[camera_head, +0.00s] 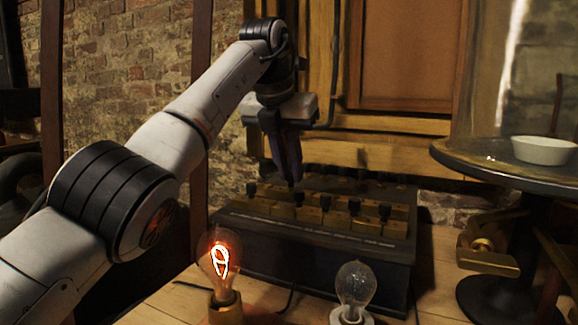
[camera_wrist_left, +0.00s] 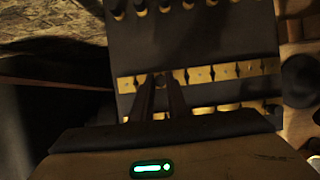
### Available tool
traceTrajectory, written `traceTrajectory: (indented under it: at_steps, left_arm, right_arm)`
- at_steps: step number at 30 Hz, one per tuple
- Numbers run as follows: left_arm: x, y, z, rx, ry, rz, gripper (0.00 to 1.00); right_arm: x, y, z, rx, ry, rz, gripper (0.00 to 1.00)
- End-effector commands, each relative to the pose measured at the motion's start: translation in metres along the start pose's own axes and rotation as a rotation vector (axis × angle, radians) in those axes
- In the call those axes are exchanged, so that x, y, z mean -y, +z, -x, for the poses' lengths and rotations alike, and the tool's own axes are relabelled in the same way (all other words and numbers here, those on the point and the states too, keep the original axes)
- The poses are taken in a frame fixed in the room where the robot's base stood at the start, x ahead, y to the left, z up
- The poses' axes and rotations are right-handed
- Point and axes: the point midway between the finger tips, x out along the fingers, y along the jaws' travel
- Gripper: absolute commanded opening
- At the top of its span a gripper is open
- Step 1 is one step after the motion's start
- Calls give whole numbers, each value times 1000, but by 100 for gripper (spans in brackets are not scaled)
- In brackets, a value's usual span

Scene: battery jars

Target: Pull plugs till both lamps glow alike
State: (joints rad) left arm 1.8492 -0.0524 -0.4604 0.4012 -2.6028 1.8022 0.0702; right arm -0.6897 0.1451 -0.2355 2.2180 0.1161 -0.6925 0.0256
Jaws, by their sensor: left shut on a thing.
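The black plug box (camera_head: 290,242) stands on the wooden table, with brass blocks and several black-topped plugs (camera_head: 354,206) along its top. The box also shows in the wrist view (camera_wrist_left: 200,42). My left gripper (camera_head: 294,182) points down over the box's rear left part and is shut on a plug; the fingers (camera_wrist_left: 159,82) largely hide it. I cannot tell whether that plug is still seated. The left lamp (camera_head: 220,262) glows bright orange. The right lamp (camera_head: 355,287) is clear and shows no glow. My right gripper is out of view.
A round dark table (camera_head: 470,158) with a white bowl (camera_head: 543,150) stands at the right. A brass fitting (camera_head: 488,262) is right of the box. A brick wall and wooden panelling rise behind. The lamps stand in front of the box.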

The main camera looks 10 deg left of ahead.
Motion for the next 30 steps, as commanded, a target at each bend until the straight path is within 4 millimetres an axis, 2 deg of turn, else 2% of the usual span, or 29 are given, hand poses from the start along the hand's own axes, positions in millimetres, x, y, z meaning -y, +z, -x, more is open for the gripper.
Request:
traceTrajectory:
  at_steps: [1,16,17,21,30]
  left_arm:
    - [0,-1,-2,0,0,0,0]
    - [0,-2,-8,0,-1,-1,0]
    - [0,-2,-8,0,-1,0,16]
    - [0,-2,-8,0,0,0,36]
    - [0,-2,-8,-1,0,0,36]
  right_arm:
    - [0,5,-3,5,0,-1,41]
    - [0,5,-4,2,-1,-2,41]
    - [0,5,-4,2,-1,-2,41]
    - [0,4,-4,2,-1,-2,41]
    - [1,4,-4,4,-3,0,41]
